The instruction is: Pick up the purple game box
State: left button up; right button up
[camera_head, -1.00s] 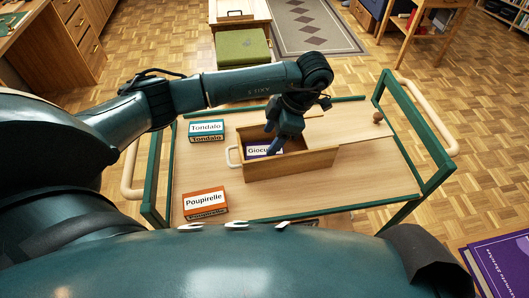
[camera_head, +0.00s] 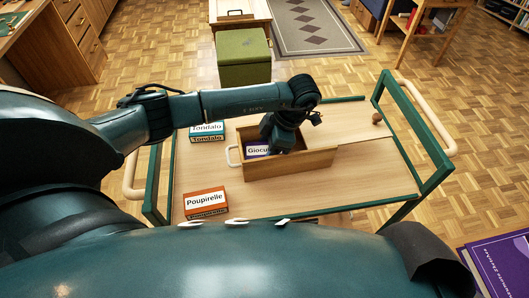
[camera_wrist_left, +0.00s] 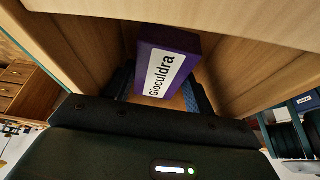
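The purple game box (camera_head: 256,149), with a white "Gioculdra" label, lies inside an open wooden box (camera_head: 300,167) on the cart. My left gripper (camera_head: 272,149) reaches down into the wooden box, and its fingertips are hidden in the head view. In the left wrist view, its dark fingers (camera_wrist_left: 162,90) are spread apart, with the near end of the purple game box (camera_wrist_left: 187,44) between them. A gap shows between the purple box and the right-hand finger. I cannot tell whether the other finger touches it. My right gripper is not in view.
A blue-and-white "Tondalo" box (camera_head: 207,132) and an orange "Poupirelle" box (camera_head: 205,201) stand on the cart (camera_head: 375,180), left of the wooden box. A small brown knob (camera_head: 377,118) is at the right. Green rails border the cart. The cart top's right side is mostly clear.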

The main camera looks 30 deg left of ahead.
pick_arm(q)
jog(key=c, duration=0.8)
